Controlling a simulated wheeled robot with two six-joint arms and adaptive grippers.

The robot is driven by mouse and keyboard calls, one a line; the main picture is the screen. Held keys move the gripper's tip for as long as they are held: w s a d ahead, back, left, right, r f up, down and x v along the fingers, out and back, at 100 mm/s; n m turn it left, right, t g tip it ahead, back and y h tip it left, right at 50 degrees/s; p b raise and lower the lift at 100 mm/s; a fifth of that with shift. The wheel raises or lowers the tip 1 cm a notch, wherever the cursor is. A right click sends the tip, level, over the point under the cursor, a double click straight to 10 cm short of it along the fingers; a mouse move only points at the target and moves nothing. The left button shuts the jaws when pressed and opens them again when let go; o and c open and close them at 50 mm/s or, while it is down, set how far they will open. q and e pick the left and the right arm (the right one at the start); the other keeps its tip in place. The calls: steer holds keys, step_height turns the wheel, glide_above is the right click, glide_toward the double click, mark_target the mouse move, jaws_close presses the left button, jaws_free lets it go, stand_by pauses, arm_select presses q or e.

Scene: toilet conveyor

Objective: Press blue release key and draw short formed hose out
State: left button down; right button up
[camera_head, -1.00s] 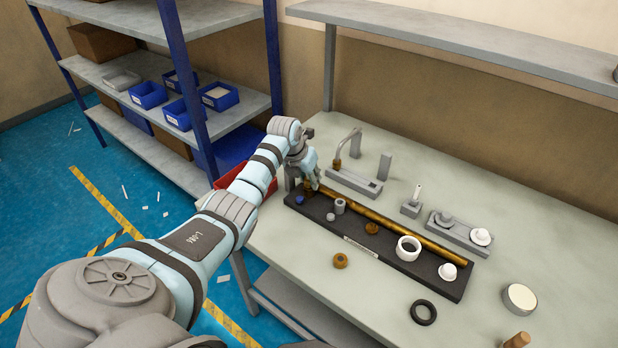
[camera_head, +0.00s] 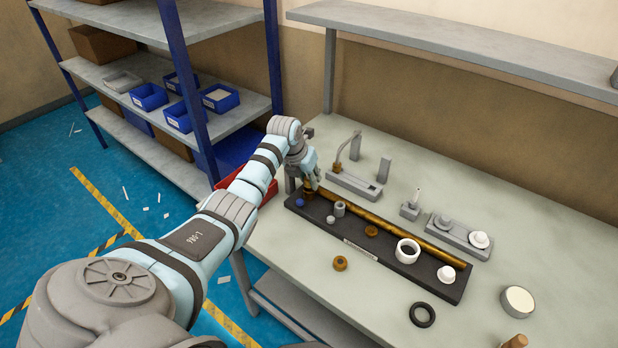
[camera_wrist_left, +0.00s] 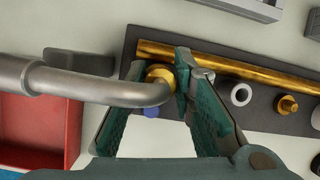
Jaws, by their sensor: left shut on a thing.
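The short formed hose (camera_wrist_left: 95,88) is a grey bent tube crossing the left half of the left wrist view. Its bend ends at a brass collar (camera_wrist_left: 160,72) between the fingers. My left gripper (camera_wrist_left: 162,68) is shut on the hose near this bend; the exact contact is partly hidden. The head view shows the gripper (camera_head: 308,180) low over the left end of a black board (camera_head: 372,250). The blue release key (camera_head: 300,202) is just in front of it, and also shows below the bend in the left wrist view (camera_wrist_left: 151,111). My right gripper is out of view.
A long brass pipe (camera_head: 385,222) lies along the board, beside a white ring (camera_head: 407,250) and small fittings. Grey fixtures (camera_head: 355,184) stand behind. A red bin (camera_wrist_left: 40,130) is left of the gripper.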

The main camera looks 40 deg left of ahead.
arm_select(q)
steer(key=shift+r, duration=0.15)
steer(key=shift+a+r+p, duration=0.1)
steer(key=shift+r+p, duration=1.55)
steer(key=shift+r, duration=0.2)
steer(key=shift+f, duration=0.15)
